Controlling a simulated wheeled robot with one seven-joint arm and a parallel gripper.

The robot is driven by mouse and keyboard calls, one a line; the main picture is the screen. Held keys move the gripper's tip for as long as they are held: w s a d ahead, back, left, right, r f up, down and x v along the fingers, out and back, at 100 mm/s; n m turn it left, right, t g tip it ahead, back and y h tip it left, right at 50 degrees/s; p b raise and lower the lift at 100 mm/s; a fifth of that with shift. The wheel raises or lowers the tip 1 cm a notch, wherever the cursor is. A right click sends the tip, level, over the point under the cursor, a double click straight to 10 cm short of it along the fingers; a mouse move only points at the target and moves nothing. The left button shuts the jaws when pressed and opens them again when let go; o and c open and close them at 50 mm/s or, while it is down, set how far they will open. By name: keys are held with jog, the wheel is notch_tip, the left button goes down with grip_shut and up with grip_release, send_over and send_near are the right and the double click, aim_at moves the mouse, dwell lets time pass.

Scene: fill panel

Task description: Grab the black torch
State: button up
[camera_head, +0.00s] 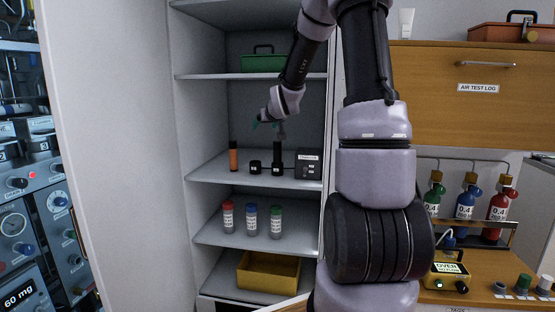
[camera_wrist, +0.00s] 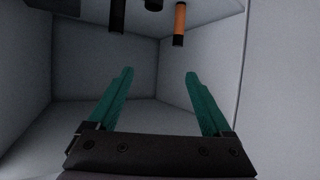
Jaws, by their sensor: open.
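The black torch (camera_head: 277,157) stands upright on the middle shelf of the open cabinet, in the head view. It seems to be the black cylinder (camera_wrist: 117,14) at the top left of the wrist view, where the scene appears upside down. My gripper (camera_head: 265,123) is above this shelf, over the row of objects and apart from them. In the wrist view its teal fingers (camera_wrist: 159,74) are spread with nothing between them. The torch lies outside the fingers, and part of it is cut off by the frame edge.
An orange and black torch (camera_head: 233,156) stands left on the same shelf (camera_head: 214,166). A short black object (camera_head: 255,167) sits between the torches, and a dark box (camera_head: 308,166) stands right. The shelf above holds a green case (camera_head: 264,61). Cabinet walls bound both sides.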

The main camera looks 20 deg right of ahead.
jog(key=w+d+f+t, duration=0.2)
jog(key=w+d+f, duration=0.4)
jog(key=w+f, duration=0.25)
jog(key=t+h, duration=0.2)
jog(key=t, duration=0.1)
send_near(278, 148)
jog(key=w, duration=0.1)
jog(key=shift+m, duration=0.4)
jog(key=w, duration=0.5)
jog(key=shift+d+f, duration=0.2)
jog(key=shift+f, duration=0.05)
jog(key=shift+w+d+r, duration=0.1)
jog(key=shift+w+d, duration=0.2)
jog(key=shift+w, duration=0.65)
jog(key=shift+w+d+f, duration=0.1)
jog(key=shift+w+d, duration=0.15)
jog(key=shift+w, duration=0.75)
jog(key=shift+w+d+r, duration=0.1)
jog(key=shift+w+d, duration=0.2)
jog(key=shift+w, duration=0.65)
jog(key=shift+r, duration=0.1)
grip_shut()
